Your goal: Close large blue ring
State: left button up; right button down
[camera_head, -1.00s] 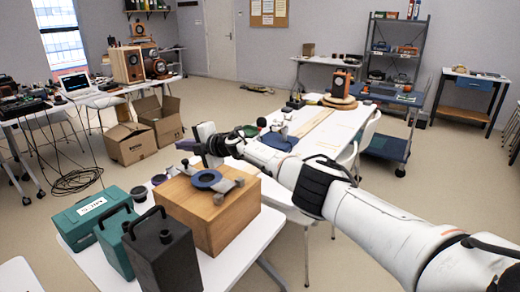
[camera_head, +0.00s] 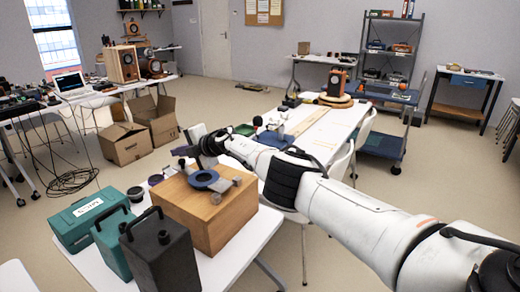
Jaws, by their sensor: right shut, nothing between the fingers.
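My right gripper (camera_head: 183,151) is shut and empty, just beyond and above the ring's far side. It appears apart from the ring, though the exact gap is hard to tell. My right arm comes in from the lower right. My left gripper is not in view.
Teal cases (camera_head: 85,217) and a dark grey case (camera_head: 158,255) with raised handles stand left of the box. A long white table (camera_head: 325,140) with chairs lies behind my right arm.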

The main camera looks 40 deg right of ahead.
dwell(0.3)
notch_tip(320, 180, up, 4)
jog(key=p, duration=0.3)
jog(key=shift+w+a+p, duration=0.1)
jog(key=shift+a+p, duration=0.05)
jog(key=shift+p, duration=0.25)
jog(key=shift+d+r, duration=0.25)
jog(key=shift+r, duration=0.7)
jog(key=shift+r+b, duration=0.3)
notch_tip(320, 180, up, 8)
jog(key=shift+f, duration=0.25)
